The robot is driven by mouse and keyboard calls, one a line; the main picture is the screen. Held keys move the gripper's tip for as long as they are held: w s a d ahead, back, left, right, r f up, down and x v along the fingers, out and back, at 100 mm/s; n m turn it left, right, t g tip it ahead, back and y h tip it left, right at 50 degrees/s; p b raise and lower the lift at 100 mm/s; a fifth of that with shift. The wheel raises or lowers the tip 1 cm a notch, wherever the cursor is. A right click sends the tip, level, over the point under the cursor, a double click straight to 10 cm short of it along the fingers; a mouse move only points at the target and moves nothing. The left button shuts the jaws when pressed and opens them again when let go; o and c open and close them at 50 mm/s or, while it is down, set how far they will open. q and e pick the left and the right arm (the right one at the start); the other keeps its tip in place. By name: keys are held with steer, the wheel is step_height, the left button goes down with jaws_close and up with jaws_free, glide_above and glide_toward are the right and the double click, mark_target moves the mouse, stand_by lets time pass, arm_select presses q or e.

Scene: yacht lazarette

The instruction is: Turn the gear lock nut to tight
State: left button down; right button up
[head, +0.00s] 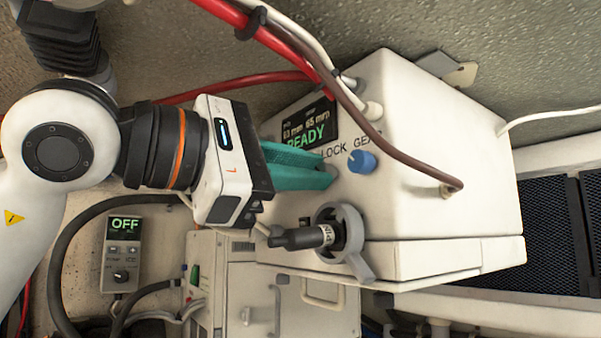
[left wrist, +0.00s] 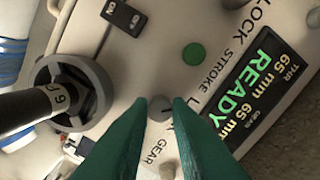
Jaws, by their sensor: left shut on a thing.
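The gear lock nut is a small grey round knob (left wrist: 160,107) with a dark mark line, on the white panel near the words LOCK and GEAR. My left gripper (head: 328,177) reaches the panel from the left with its teal fingers. In the left wrist view the gripper (left wrist: 160,104) has one fingertip on each side of the nut and is shut on it. The fingers hide the nut's sides and part of the lettering. In the head view the nut is mostly hidden by the fingertips. My right gripper is in neither view.
A blue knob (head: 362,161) sits just right of the fingertips. A grey wheel with a black handle (head: 300,238) is below. The display (head: 306,128) reads READY. A green button (left wrist: 194,53) and a rocker switch (left wrist: 124,17) are nearby. Red and brown hoses (head: 345,95) cross above.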

arm_select(q)
steer(key=m, duration=0.9)
steer(key=shift+p, duration=0.35)
steer(key=shift+m, duration=0.4)
steer(key=c, duration=1.3)
jaws_free()
steer(key=shift+c, duration=0.2)
steer(key=b+v, duration=0.3)
steer(key=v, duration=0.9)
steer(key=shift+b, duration=0.4)
